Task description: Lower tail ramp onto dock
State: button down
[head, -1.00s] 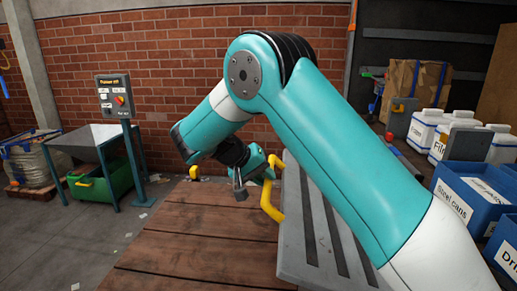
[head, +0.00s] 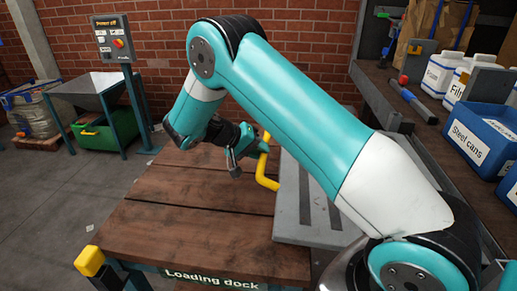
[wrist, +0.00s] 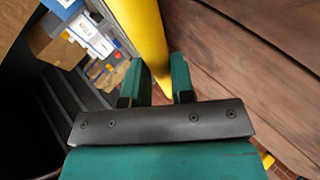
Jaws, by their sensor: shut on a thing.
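The tail ramp (head: 290,216) is a grey panel with dark lengthwise strips, beside and partly over the right side of the wooden loading dock (head: 180,235) in the head view. Whether it touches the boards I cannot tell. A bent yellow handle (head: 266,182) stands out from its left edge. My gripper (head: 258,148) is at the upper part of this handle. In the wrist view, the yellow bar (wrist: 142,35) passes between the green fingers of my gripper (wrist: 160,82), which are shut on it. My arm hides the ramp's right part.
A shelf at the right holds white jugs (head: 440,72) and a blue "Steel cans" bin (head: 478,138). A yellow-topped post (head: 90,261) stands at the dock's near left corner. A hopper (head: 95,85) and control box (head: 115,38) are at the back left. The dock boards are clear.

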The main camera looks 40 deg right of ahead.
jog(key=shift+w+r, duration=0.1)
jog(key=shift+w, duration=0.05)
jog(key=c, duration=1)
grip_release()
jog(key=shift+o, duration=0.2)
jog(key=p+v, duration=1.5)
jog(key=v, duration=0.2)
jog(key=shift+r, duration=0.15)
jog(key=shift+a, duration=0.1)
